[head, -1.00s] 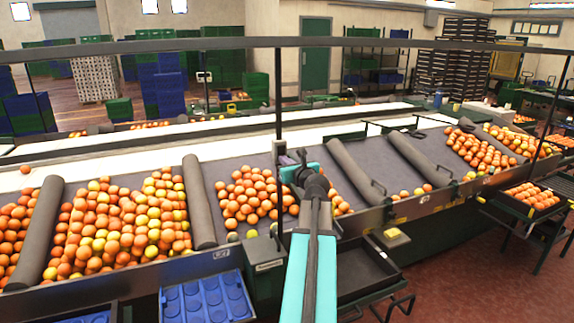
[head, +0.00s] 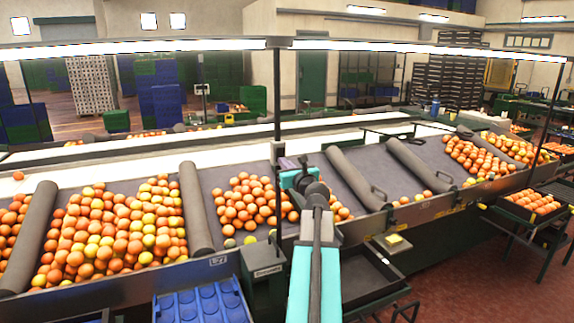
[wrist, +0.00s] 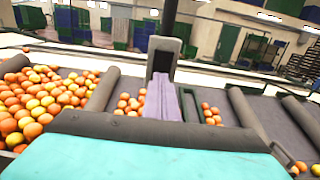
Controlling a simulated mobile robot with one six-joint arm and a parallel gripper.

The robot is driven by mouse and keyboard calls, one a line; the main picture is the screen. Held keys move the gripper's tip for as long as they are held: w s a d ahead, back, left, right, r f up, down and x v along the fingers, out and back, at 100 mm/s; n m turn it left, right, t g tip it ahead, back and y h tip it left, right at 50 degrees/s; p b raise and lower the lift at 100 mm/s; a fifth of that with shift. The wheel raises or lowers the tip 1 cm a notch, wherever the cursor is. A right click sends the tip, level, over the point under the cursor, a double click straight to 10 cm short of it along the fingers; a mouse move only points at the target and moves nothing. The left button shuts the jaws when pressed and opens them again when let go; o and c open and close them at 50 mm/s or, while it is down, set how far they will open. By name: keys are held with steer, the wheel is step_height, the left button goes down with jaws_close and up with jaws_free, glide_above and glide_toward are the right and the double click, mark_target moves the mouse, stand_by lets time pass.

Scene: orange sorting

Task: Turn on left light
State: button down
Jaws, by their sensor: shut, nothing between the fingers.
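The left light (head: 140,48) is a long tube on the overhead rail, left of the dark post, and it glows white. The right light (head: 420,47) on the same rail also glows. In the wrist view a grey-framed box (wrist: 164,45) sits on the post, directly ahead of my gripper (wrist: 160,82). My gripper's purple fingers are together and empty, pointing at the box's lower part; I cannot tell whether they touch it. In the head view my gripper (head: 288,163) is beside the post, above the sorting table, partly hidden by my wrist.
Oranges (head: 115,225) lie in lanes between grey rollers (head: 196,208) on the sloped table. A blue tray (head: 198,303) and a dark box (head: 263,275) stand at the front edge. A tray of oranges (head: 535,201) is at the right. The post (head: 277,95) rises close to my gripper.

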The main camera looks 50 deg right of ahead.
steer(key=shift+d, duration=0.25)
steer(key=shift+a, duration=0.1)
steer(key=f+b+v, duration=0.1)
steer(key=b+v, duration=0.1)
steer(key=v, duration=0.7)
steer(key=shift+s+a+f, duration=0.2)
steer(key=shift+a, duration=0.1)
steer(key=shift+s+b, duration=0.1)
steer(key=shift+b, duration=0.4)
steer(key=b+v, duration=0.2)
steer(key=b, duration=0.2)
steer(key=b+v, duration=0.2)
steer(key=b, duration=0.3)
steer(key=shift+f, duration=0.2)
